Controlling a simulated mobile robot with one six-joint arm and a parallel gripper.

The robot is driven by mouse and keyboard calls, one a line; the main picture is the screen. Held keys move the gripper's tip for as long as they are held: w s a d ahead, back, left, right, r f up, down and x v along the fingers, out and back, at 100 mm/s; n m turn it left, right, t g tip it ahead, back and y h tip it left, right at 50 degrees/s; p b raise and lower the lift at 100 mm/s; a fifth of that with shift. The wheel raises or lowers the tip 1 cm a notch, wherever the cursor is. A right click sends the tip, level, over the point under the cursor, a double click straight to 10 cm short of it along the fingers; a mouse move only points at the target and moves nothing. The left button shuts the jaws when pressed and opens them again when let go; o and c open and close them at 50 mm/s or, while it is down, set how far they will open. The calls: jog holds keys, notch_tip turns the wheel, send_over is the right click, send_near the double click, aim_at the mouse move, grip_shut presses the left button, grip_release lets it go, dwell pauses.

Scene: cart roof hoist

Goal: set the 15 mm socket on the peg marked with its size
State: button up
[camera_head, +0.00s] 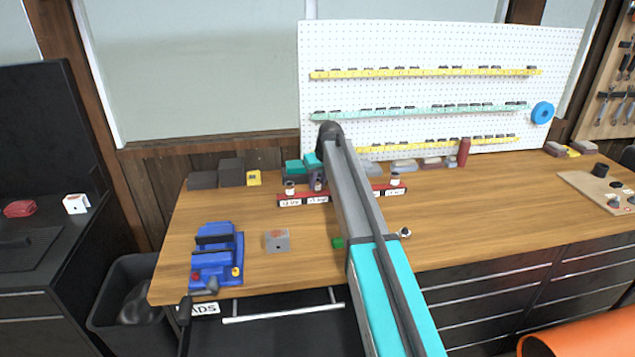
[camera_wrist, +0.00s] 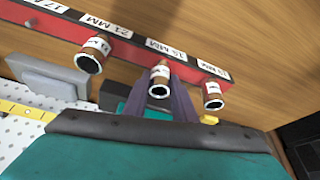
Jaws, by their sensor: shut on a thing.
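My gripper (camera_wrist: 172,92) is shut on a brown socket with a white label (camera_wrist: 160,78). The held socket is at the red rail (camera_wrist: 130,37), by a label whose size reads like 15 or 19 MM. I cannot tell whether it is seated on its peg or just in front of it. In the wrist view another socket (camera_wrist: 93,54) stands by the 21 MM label, and one more (camera_wrist: 212,95) stands at the right end by a blurred label. In the head view my gripper (camera_head: 317,180) is at the rail's left part (camera_head: 290,202), beside a socket (camera_head: 290,187).
My arm hides the middle of the rail. Another socket (camera_head: 395,179) stands at its right end. Teal and grey boxes stand behind the rail.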

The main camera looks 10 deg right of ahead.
jog(key=shift+f, duration=0.25)
jog(key=o, duration=1.2)
jog(key=shift+c, duration=0.2)
jog(key=b+v, duration=0.4)
jog(key=v, duration=0.9)
jog(key=shift+r, duration=0.4)
jog(key=shift+s, duration=0.1)
